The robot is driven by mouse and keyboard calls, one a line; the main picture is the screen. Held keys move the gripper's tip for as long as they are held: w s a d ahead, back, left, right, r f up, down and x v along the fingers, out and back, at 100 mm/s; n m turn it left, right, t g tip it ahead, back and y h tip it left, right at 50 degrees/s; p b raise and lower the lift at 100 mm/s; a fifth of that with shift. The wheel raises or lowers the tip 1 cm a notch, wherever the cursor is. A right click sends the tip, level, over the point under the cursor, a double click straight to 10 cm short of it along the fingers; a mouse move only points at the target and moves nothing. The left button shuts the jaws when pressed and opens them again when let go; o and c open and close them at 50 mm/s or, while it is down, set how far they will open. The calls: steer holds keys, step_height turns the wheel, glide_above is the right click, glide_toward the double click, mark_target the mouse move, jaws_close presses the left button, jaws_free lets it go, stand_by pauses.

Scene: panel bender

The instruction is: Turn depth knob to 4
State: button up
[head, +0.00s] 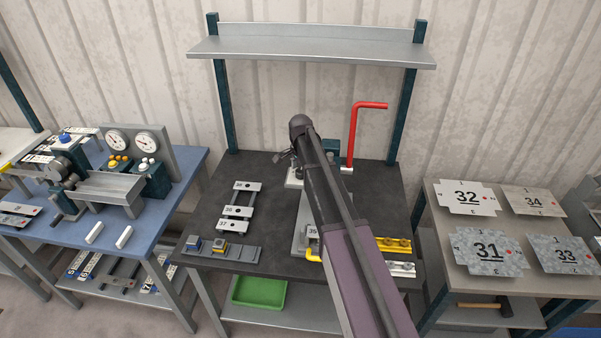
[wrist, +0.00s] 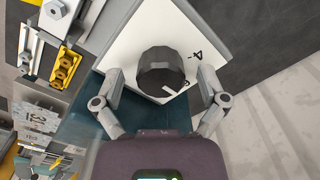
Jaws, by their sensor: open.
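The depth knob (wrist: 160,72) is a dark, faceted knob on a white dial plate (wrist: 127,50) in the wrist view. A white pointer mark shows on its lower right edge. The number 4 is printed on the plate to the right of the knob, with another number partly hidden below it. My gripper (wrist: 160,84) is open, with one finger on each side of the knob. I cannot tell whether either finger touches it.
The dark table (head: 267,190) carries a red lever (head: 352,135) standing behind my arm, numbered bars (head: 237,211) to the left and yellow parts (head: 393,244) to the right. A shelf (head: 310,50) hangs above. A blue bench (head: 140,230) stands left, a plate table (head: 450,225) right.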

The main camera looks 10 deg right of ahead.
steer(key=c, duration=1.1)
steer(key=shift+c, duration=0.2)
steer(key=shift+n, duration=0.4)
steer(key=n, duration=0.5)
steer(key=shift+s, duration=0.15)
steer(key=n, duration=0.6)
steer(key=shift+d, duration=0.1)
steer(key=o, duration=1.1)
steer(key=shift+o, duration=0.2)
